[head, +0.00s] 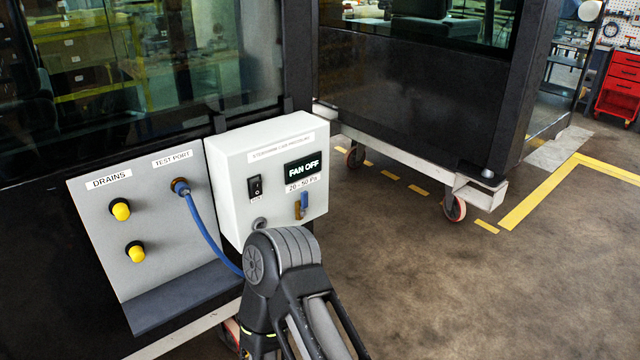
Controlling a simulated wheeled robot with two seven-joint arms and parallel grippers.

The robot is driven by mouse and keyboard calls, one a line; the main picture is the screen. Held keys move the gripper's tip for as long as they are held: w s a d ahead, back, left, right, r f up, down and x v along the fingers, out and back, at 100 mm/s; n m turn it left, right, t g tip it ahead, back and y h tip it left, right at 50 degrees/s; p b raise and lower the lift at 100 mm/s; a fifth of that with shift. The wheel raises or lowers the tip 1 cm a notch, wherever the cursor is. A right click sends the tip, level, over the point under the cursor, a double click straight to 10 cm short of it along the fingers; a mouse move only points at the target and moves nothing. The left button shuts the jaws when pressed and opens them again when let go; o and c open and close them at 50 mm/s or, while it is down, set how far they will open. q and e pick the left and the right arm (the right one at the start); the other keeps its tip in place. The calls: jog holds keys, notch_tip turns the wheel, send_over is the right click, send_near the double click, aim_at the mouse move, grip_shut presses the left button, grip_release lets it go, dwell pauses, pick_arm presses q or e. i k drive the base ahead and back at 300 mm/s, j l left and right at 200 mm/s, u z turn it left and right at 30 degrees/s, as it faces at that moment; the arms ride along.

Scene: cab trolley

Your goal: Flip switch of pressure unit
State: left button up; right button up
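The pressure unit (230,160) is a white box on the dark cab wall, left of the picture's middle. Neither gripper shows. The switch is unobstructed, but its rocker position is too small to tell.
Left of the unit, a grey panel (150,245) carries two yellow-capped drains (121,210) and a test port (180,187). A blue hose (205,232) runs from the port behind my arm. Cab trolley wheels (454,208) stand behind; the floor at right is clear.

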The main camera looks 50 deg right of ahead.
aim_at(256, 189)
jog(key=z, duration=1.3)
